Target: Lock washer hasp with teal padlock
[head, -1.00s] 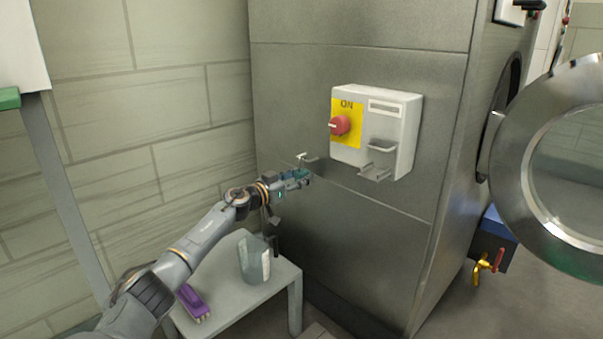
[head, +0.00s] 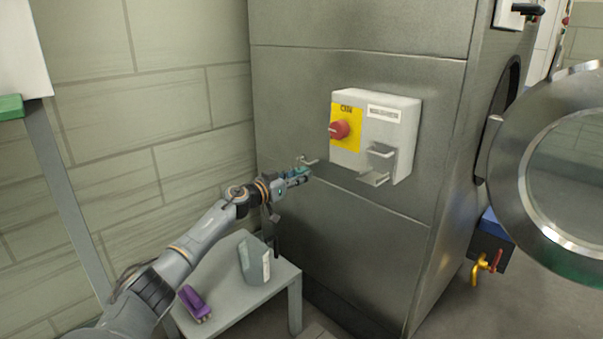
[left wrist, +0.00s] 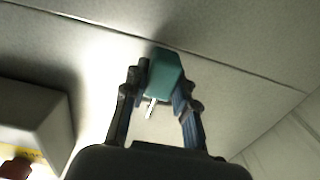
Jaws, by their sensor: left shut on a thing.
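My left gripper (head: 298,175) is shut on the teal padlock (left wrist: 164,75), which sits between its two fingers in the left wrist view. A small metal key-like piece (left wrist: 152,107) sticks out from the padlock's near end. In the head view the padlock (head: 299,171) is small and partly hidden by the fingers, with its pale shackle (head: 305,160) showing beyond them. The grey hasp (head: 377,178) is on the lower front of the white switch box (head: 410,130). The gripper and padlock are left of the hasp, apart from it. My right gripper is not in view.
A red knob (head: 339,130) on a yellow plate is on the box's left. A small table (head: 285,283) below holds a grey jug (head: 254,262) and a purple brush (head: 194,303). The round washer door (head: 515,190) stands open at right. Air between padlock and box is clear.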

